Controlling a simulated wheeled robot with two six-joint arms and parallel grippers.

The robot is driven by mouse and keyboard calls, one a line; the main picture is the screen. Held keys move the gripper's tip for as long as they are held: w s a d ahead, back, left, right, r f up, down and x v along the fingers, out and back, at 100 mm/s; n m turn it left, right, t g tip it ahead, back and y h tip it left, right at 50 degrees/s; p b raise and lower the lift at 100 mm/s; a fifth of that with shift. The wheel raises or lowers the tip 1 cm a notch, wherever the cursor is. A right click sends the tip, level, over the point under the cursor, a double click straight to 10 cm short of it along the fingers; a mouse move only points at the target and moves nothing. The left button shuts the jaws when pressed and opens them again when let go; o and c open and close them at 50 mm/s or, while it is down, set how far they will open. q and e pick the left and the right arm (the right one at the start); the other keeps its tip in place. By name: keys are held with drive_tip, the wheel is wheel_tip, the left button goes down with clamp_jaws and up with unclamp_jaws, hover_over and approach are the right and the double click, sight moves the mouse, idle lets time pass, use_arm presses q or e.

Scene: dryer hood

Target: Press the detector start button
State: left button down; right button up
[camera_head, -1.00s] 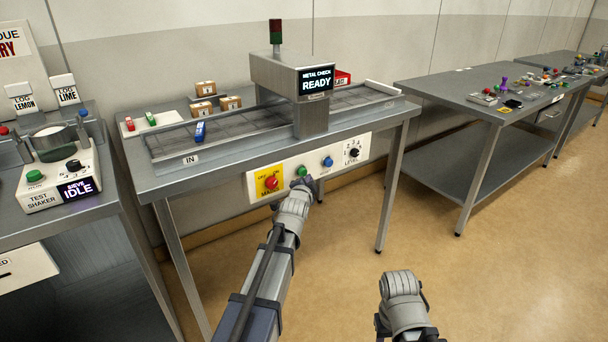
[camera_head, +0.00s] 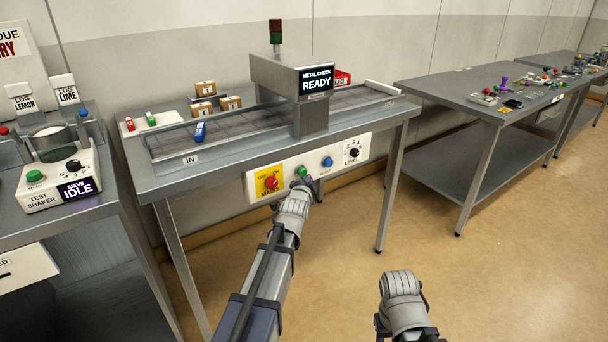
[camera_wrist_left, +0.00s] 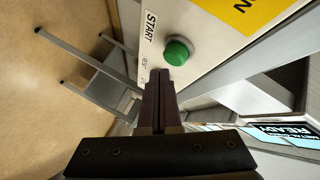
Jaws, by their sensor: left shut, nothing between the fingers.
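The green start button (camera_head: 302,171) is on the white control panel (camera_head: 317,165) along the front of the metal detector table. In the left wrist view the button (camera_wrist_left: 177,51) shows beside the word START. My left gripper (camera_head: 302,184) is shut and empty, its tips just in front of the button and slightly below it in the head view. In the wrist view the fingertips (camera_wrist_left: 160,76) end close to the button's edge; whether they touch cannot be told. The detector (camera_head: 292,85) display reads METAL CHECK READY. My right gripper's fingers are not visible; only its wrist shows.
Small cartons (camera_head: 203,109) and a blue item (camera_head: 200,131) are on the table. A test shaker (camera_head: 60,180) stands at left.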

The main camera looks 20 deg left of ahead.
use_arm(q)
drive_tip(key=shift+a, duration=0.1)
idle(0.4)
drive_tip(key=shift+w+a, duration=0.25)
drive_tip(key=shift+w, duration=0.05)
